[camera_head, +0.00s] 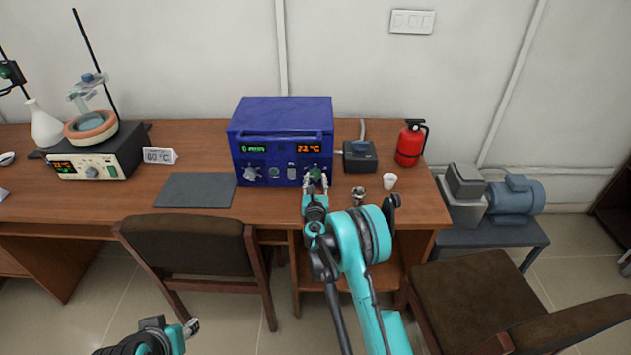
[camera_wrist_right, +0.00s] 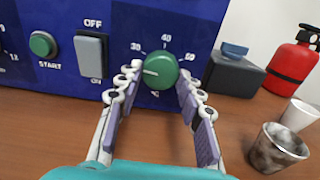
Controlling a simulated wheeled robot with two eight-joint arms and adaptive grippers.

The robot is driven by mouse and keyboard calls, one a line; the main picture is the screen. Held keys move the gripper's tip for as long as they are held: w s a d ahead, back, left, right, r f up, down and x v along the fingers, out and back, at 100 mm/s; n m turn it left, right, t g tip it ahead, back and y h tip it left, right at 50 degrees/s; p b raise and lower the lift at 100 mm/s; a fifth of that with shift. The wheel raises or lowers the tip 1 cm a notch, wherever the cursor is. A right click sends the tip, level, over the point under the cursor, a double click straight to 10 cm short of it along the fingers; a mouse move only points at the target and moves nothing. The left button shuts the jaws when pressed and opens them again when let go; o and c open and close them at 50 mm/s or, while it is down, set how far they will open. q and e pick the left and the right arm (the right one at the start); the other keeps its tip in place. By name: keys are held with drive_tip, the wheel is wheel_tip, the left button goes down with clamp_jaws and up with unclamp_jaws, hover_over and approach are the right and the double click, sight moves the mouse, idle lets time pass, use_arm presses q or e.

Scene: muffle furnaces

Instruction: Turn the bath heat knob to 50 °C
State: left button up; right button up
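The blue bath unit (camera_head: 280,135) stands on the desk against the wall, with a lit display reading about 22 °C. Its green heat knob (camera_wrist_right: 160,71) is at the right of the front panel, also in the head view (camera_head: 315,174). Marks 30, 40 and 50 arc around it. Its white pointer line points left, below the 30. My right gripper (camera_wrist_right: 160,77) has its fingers spread on both sides of the knob; any contact is unclear. My left gripper (camera_head: 192,327) is low at the bottom left, far from the desk; its opening is too small to judge.
An ON/OFF switch (camera_wrist_right: 91,55) and green START button (camera_wrist_right: 42,44) sit left of the knob. A metal cup (camera_wrist_right: 278,148), white cup (camera_wrist_right: 298,115), dark box (camera_wrist_right: 222,74) and fire extinguisher (camera_wrist_right: 292,65) stand to the right. A chair (camera_head: 190,245) stands before the desk.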

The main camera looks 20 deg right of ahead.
drive_tip(key=shift+m, duration=0.4)
drive_tip(key=m, duration=0.3)
drive_tip(key=shift+a, duration=0.1)
drive_tip(key=m, duration=0.3)
drive_tip(key=shift+m, duration=0.3)
drive_tip(key=m, duration=0.3)
drive_tip(key=shift+m, duration=0.3)
drive_tip(key=m, duration=0.4)
drive_tip(key=shift+r, duration=0.1)
drive_tip(key=m, duration=0.6)
drive_tip(key=shift+r+m, duration=0.1)
drive_tip(key=shift+m, duration=0.3)
drive_tip(key=m, duration=0.6)
drive_tip(key=shift+m, duration=0.6)
